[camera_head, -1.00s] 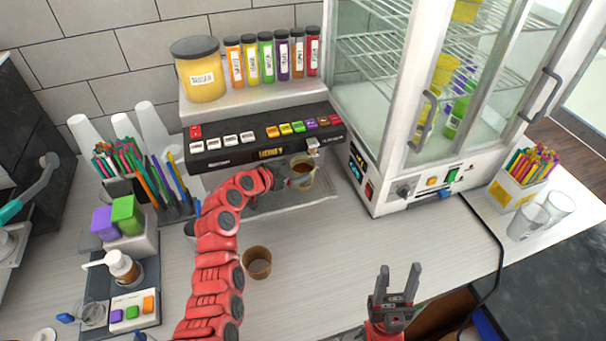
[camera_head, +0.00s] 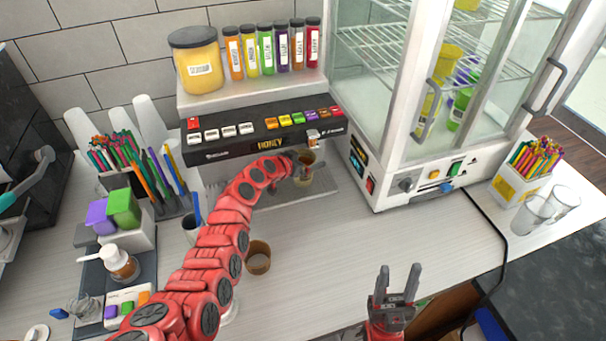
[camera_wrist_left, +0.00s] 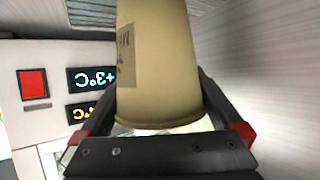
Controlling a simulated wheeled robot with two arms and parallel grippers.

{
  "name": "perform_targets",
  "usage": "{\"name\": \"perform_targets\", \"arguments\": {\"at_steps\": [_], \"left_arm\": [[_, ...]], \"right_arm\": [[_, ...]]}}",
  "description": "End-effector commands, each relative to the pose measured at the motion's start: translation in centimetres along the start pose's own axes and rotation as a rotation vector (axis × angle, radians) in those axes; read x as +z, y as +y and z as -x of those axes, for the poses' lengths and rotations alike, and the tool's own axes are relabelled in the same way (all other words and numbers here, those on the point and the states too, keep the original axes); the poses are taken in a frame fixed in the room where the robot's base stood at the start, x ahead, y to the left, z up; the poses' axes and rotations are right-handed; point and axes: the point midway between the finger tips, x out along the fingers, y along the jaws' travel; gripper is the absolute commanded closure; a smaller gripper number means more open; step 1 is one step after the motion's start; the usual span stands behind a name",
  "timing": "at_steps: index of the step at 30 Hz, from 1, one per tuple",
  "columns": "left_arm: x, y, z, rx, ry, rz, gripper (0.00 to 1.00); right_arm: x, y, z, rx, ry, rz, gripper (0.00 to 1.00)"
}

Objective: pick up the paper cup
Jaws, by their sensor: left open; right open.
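In the left wrist view the paper cup (camera_wrist_left: 158,70), with a printed label, lies between the two open fingers of the left gripper (camera_wrist_left: 156,85). Whether either finger touches it I cannot tell. My right gripper (camera_head: 398,280) is open and empty, near the front edge of the counter.
The dispenser (camera_head: 262,140) overhangs the cup, with jars on the shelf above. A glass cabinet (camera_head: 395,185) stands close on the right. A brown cup (camera_head: 258,262) stands on the counter beside my left arm. The counter's front middle (camera_head: 340,260) is clear.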

Motion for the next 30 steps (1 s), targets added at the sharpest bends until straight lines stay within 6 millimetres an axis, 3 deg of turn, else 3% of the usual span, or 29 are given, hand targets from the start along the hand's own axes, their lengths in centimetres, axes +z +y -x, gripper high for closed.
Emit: {"name": "perform_targets", "arguments": {"at_steps": [11, 24, 30], "left_arm": [[0.07, 0.04, -0.58, 0.001, -0.002, 0.001, 0.0], [0.09, 0.02, -0.57, 0.0, -0.002, 0.001, 0.79], [0.08, 0.03, -0.57, 0.0, -0.002, 0.001, 0.8]], "right_arm": [[0.08, -0.03, 0.52, 0.0, 0.0, 0.0, 0.5], [0.09, -0.03, 0.53, 0.0, 0.0, 0.0, 0.5], [0.09, -0.03, 0.53, 0.0, 0.0, 0.0, 0.5]]}}
